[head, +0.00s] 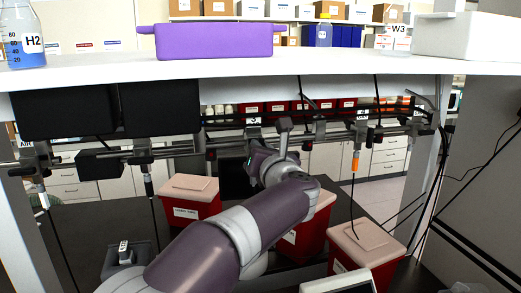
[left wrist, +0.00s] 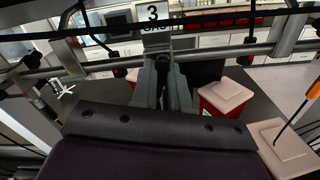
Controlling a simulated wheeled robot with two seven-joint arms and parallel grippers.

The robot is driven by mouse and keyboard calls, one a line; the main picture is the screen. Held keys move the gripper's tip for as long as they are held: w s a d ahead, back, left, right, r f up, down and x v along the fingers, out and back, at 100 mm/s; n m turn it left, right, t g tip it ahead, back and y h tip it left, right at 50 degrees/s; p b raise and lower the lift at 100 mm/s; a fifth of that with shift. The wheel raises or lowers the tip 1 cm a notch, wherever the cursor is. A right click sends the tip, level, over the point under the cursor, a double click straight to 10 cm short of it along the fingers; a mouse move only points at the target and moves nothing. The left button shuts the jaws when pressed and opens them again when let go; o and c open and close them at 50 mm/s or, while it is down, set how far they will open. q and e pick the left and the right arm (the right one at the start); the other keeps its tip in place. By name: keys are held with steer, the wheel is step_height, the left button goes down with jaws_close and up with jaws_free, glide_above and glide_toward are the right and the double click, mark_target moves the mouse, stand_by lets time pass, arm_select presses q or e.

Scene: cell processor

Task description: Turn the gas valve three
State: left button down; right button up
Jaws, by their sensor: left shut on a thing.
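The label marked 3 (left wrist: 157,14) is at the top of the left wrist view, on the pipe rail (left wrist: 215,57). The gas valve (left wrist: 163,62) sits just below it, mostly hidden between the fingers. My left gripper (left wrist: 163,88) is shut on the valve's handle, with its fingers pointing away from the camera. In the head view my left arm reaches up from the bottom to the rail under the shelf, and the wrist covers most of the valve. The handle's exact angle cannot be told. My right gripper is not in view.
A white shelf (head: 330,66) carrying a purple tray (head: 214,41) hangs over the rail. Black boxes (head: 65,113) hang at left. Red bins with pale lids (head: 190,188) stand below, one at the right (head: 362,240). Cables hang from other rail fittings, one with an orange connector (head: 355,163).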

arm_select(q)
steer(key=shift+d+f+m+p, duration=0.1)
steer(key=shift+m+p, duration=1.1)
steer(key=shift+m, duration=2.4)
steer(key=shift+d+f+m+p, duration=0.1)
steer(key=shift+m+p, duration=1.1)
steer(key=shift+m, duration=2.4)
steer(key=c, duration=1.1)
jaws_free()
steer(key=shift+w, duration=0.1)
